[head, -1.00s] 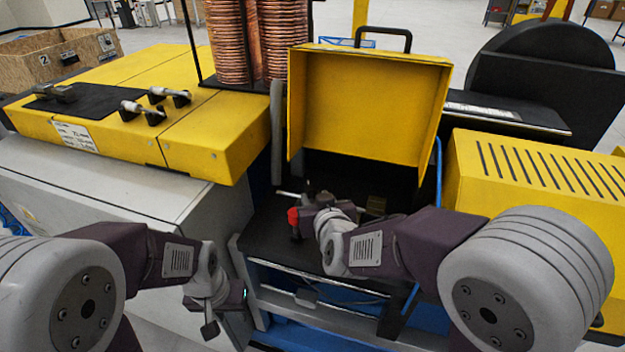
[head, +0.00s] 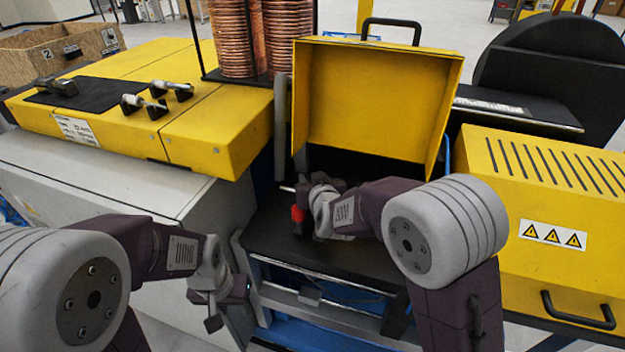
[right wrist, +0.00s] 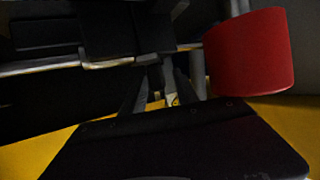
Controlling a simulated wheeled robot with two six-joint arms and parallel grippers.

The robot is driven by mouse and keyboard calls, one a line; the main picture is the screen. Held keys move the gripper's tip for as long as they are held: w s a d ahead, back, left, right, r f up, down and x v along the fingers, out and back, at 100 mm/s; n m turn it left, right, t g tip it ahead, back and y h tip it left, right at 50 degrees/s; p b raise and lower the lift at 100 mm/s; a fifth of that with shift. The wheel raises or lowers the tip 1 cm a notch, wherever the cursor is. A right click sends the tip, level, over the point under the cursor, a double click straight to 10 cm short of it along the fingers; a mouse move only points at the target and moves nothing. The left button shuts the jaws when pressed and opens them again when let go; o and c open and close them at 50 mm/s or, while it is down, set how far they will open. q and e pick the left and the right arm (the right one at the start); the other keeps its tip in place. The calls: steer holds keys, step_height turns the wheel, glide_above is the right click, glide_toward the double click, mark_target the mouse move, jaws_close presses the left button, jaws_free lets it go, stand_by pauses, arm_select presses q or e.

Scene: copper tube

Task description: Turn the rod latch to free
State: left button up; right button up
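The rod latch (head: 287,189) is a thin pale metal rod at the front of the open yellow-lidded box. It also crosses the upper part of the right wrist view (right wrist: 40,68). A red cylindrical knob (head: 297,213) shows beside my right gripper (head: 312,188) and large at the right of the wrist view (right wrist: 248,52). My right gripper is at the rod, its fingers dark and partly hidden; I cannot tell whether they grip it. My left gripper (head: 214,322) hangs low beside the grey cabinet, away from the latch; its opening is unclear.
The yellow lid (head: 375,105) stands open behind the right gripper. A yellow vented housing (head: 545,190) is on the right. A yellow-topped grey cabinet (head: 220,130) is on the left. Copper tube coils (head: 235,40) stand behind. A black shelf (head: 290,245) lies below the right gripper.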

jaws_close()
steer(key=shift+r+p, duration=0.15)
steer(key=shift+p, duration=0.4)
steer(key=m+h+p, duration=0.1)
steer(key=h+p, duration=0.1)
steer(key=p, duration=0.1)
steer(key=m+h+p, duration=0.1)
steer(key=m+p, duration=0.1)
steer(key=p, duration=0.1)
steer(key=shift+d+r+h+p, duration=0.1)
steer(key=shift+r+h+p, duration=0.1)
steer(key=shift+h+p, duration=0.2)
steer(key=shift+f+m+h+p, duration=0.2)
steer(key=shift+m+h+p, duration=0.35)
steer(key=shift+m+h, duration=0.05)
steer(key=shift+d+f+m+h, duration=0.15)
steer(key=shift+d+m+h, duration=0.05)
steer(key=shift+m+h, duration=0.65)
steer(key=shift+g, duration=0.3)
jaws_free()
